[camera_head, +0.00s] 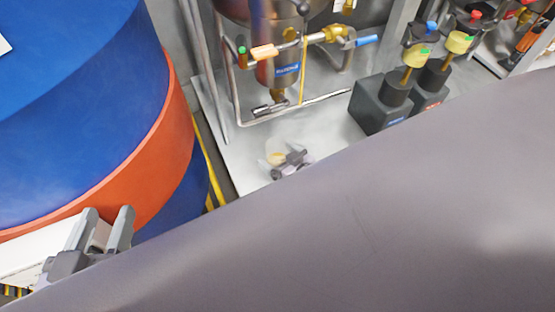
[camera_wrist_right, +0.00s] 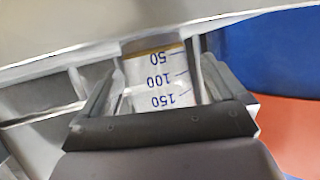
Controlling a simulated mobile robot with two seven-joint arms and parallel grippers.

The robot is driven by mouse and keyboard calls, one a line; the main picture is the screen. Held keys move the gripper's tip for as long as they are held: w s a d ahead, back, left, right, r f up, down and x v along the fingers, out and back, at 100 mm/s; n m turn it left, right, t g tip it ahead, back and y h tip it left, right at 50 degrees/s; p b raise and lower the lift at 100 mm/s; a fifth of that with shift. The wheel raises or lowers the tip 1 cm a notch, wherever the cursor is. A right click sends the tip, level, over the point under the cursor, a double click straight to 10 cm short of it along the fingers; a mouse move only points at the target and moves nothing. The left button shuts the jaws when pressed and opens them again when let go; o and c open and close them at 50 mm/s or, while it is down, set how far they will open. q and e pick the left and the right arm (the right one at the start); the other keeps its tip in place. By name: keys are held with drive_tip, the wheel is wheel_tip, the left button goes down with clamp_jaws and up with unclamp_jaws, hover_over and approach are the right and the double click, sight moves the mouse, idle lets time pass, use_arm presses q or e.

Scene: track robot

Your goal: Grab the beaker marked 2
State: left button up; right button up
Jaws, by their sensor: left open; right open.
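A clear beaker (camera_wrist_right: 157,85) with blue marks 50, 100 and 150, upside down in the right wrist view, is between the fingers of my right gripper (camera_wrist_right: 158,75). The fingers are open, one on each side; whether they touch it I cannot tell. In the head view the small beaker (camera_head: 276,158), with a yellowish part, is on the pale platform beside my right gripper (camera_head: 292,160). No number 2 is legible on it. My left gripper (camera_head: 107,214) is open and empty at lower left, in front of the blue and orange drum.
A blue drum (camera_head: 80,110) with an orange band (camera_head: 150,165) fills the left. Dark blocks (camera_head: 375,105) with yellow-topped fittings stand right. My grey arm hides the lower right.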

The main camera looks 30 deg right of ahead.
drive_tip(key=shift+w, duration=0.2)
drive_tip(key=c, duration=1.1)
drive_tip(key=shift+r, duration=0.1)
